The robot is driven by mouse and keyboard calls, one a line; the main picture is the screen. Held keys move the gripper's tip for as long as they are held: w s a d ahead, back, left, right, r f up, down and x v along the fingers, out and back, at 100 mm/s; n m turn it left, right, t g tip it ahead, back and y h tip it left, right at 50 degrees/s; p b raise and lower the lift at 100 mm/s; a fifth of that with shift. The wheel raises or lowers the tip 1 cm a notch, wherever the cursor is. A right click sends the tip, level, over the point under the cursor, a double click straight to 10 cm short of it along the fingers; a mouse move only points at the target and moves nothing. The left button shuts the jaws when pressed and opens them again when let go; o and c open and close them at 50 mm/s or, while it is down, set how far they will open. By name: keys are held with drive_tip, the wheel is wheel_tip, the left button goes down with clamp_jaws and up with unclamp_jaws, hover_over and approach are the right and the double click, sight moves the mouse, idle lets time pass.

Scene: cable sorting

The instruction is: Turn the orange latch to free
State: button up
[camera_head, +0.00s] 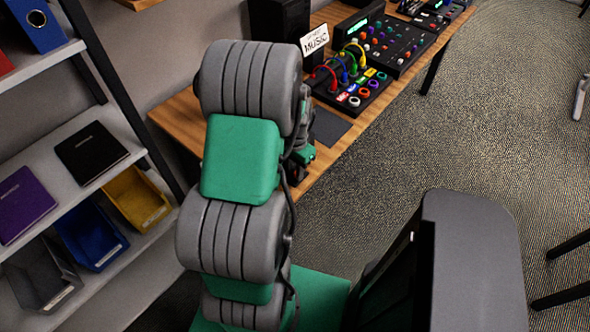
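The black panel (355,90) with coloured cables and small coloured rings stands on the wooden desk, right of my arm. Red, yellow, green and blue cables (352,58) arch over the back of the panel. My gripper (303,156) is mostly hidden behind my own arm. Only a green and dark part of the wrist end shows, low over the desk and left of the panel. Its fingers cannot be made out.
A dark flat pad (328,128) lies in front of the panel. A "MUSIC" sign (314,40) and a black speaker (278,20) stand behind. A mixer (392,42) sits farther right. A shelf (50,160) with bins and books is at left. Carpet (390,190) is open right of the desk.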

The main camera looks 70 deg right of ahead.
drive_tip(key=shift+d, duration=0.1)
drive_tip(key=n+p, duration=0.1)
drive_tip(key=n, duration=0.4)
drive_tip(key=shift+s, duration=0.15)
drive_tip(key=n, duration=0.5)
drive_tip(key=shift+s+p, duration=0.2)
drive_tip(key=shift+p, duration=0.2)
wheel_tip(320, 180, up, 8)
drive_tip(key=w+a+r+n, duration=0.2)
drive_tip(key=w+a+n, duration=0.1)
drive_tip(key=w, duration=0.4)
drive_tip(key=w+a+r+n, duration=0.3)
drive_tip(key=w+a+n, duration=0.1)
drive_tip(key=w+a, duration=0.2)
drive_tip(key=w+a+r+n+t+h+p, duration=0.1)
drive_tip(key=w+a+r+n, duration=0.2)
drive_tip(key=w, duration=0.6)
drive_tip(key=shift+a+r, duration=0.25)
drive_tip(key=shift+a, duration=0.9)
